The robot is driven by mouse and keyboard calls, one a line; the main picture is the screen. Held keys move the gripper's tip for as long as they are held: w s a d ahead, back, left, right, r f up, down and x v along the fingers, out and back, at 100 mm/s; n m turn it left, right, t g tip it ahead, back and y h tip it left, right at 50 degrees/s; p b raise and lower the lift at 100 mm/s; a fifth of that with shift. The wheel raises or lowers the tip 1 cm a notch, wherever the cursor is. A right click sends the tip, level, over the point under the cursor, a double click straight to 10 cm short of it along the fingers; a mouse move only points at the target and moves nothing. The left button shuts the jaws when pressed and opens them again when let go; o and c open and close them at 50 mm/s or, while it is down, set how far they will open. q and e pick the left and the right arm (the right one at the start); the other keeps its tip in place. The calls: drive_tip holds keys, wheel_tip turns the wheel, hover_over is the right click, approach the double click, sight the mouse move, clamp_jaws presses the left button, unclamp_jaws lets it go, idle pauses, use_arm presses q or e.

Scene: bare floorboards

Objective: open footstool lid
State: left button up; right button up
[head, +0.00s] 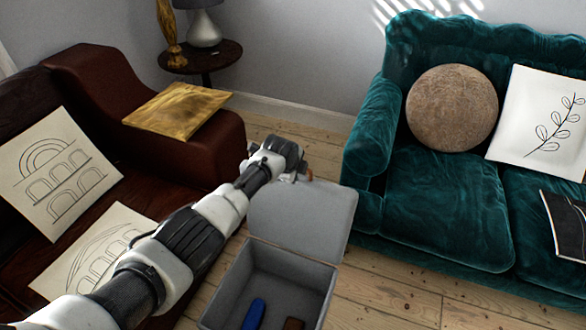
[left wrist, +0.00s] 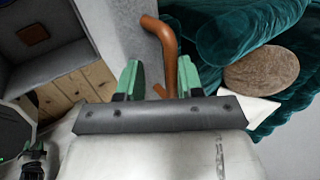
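The grey footstool (head: 237,283) stands on the floor with its box open. Its lid (head: 305,222) is raised at the far side of the box, its inner face showing. A blue item (head: 254,313) and a brown item (head: 293,324) lie inside. My left gripper (head: 300,172) is at the lid's top edge. In the left wrist view my left gripper (left wrist: 158,82) has its green fingers apart, with the curved orange-brown handle (left wrist: 170,50) between them, nearer the right finger. Firm contact cannot be made out.
A dark red sofa (head: 90,85) with sketch cushions stands left of the footstool, and a teal sofa (head: 450,210) stands right. A small round table (head: 228,55) with a lamp is behind. Bare floorboards (head: 390,300) show between footstool and teal sofa.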

use_arm(q)
drive_tip(key=shift+s+r+p, duration=0.15)
drive_tip(key=shift+r+p, duration=0.2)
drive_tip(key=shift+r, duration=0.05)
drive_tip(key=p+v, duration=0.3)
drive_tip(key=v, duration=0.7)
use_arm(e)
drive_tip(key=shift+s+d+r, duration=0.1)
drive_tip(key=shift+s+r, duration=0.15)
drive_tip(key=shift+r, duration=0.35)
drive_tip(key=shift+s+d+r, duration=0.1)
drive_tip(key=shift+s+r, duration=0.1)
drive_tip(key=shift+r, duration=0.45)
drive_tip(key=shift+s+d+r, duration=0.1)
drive_tip(key=shift+s+r, duration=0.15)
drive_tip(key=shift+r, duration=0.35)
use_arm(q)
drive_tip(key=shift+s+f, duration=0.15)
use_arm(e)
drive_tip(key=shift+s+a, duration=0.1)
drive_tip(key=shift+s, duration=0.05)
